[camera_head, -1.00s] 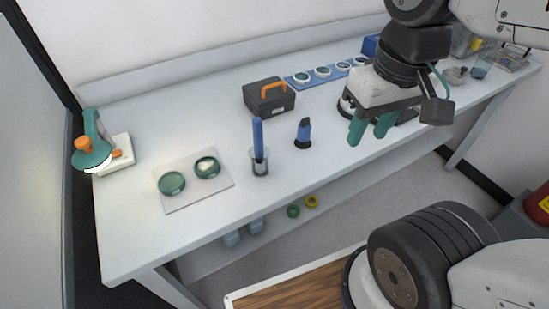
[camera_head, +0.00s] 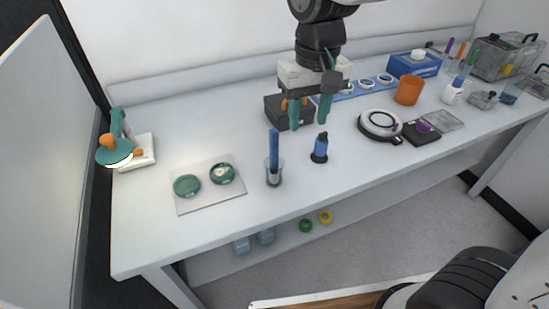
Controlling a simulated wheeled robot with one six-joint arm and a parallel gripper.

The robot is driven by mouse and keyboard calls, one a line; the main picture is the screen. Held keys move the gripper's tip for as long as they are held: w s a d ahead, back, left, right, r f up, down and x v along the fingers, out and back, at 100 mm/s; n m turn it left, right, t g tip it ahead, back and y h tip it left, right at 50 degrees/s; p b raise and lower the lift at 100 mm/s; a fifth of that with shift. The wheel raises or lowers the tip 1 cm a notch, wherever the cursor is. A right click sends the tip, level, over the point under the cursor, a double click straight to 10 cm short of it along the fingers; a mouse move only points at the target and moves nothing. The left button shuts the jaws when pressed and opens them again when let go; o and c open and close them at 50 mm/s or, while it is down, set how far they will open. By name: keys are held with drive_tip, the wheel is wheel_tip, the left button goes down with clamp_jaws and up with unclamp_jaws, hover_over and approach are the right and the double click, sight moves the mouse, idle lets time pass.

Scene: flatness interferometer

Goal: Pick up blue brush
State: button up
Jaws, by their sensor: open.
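A tall blue stick-like thing, which looks like the blue brush (camera_head: 274,150), stands upright in a clear glass holder (camera_head: 274,178) on the white table; its lower end is inside the glass. Just right of it stands a shorter blue piece with a dark top and dark base (camera_head: 320,149); I cannot tell exactly what it is. My gripper (camera_head: 309,121) points down with its two green fingers apart and empty. It hangs above and behind both blue things, overlapping the dark toolbox in the picture, and touches neither.
The dark toolbox (camera_head: 276,112) with an orange handle stands behind. A mat with two green round dishes (camera_head: 210,202) lies left. A round white-topped device (camera_head: 380,124), an orange cup (camera_head: 409,90) and a blue box (camera_head: 415,66) are right. The front table edge is clear.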

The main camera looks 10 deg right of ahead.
sight(275, 133)
drive_tip(key=shift+n, duration=0.3)
drive_tip(key=w+a+f, duration=0.1)
drive_tip(key=a, duration=0.1)
drive_tip(key=a+f, duration=0.1)
drive_tip(key=a, duration=0.1)
drive_tip(key=w+a+f, duration=0.1)
drive_tip(key=a, duration=0.1)
drive_tip(key=shift+w+f, duration=0.15)
drive_tip(key=shift+w, duration=0.15)
drive_tip(key=f, duration=0.4)
drive_tip(key=w+f, duration=0.1)
drive_tip(key=f, duration=0.2)
drive_tip(key=shift+f, duration=0.1)
clamp_jaws()
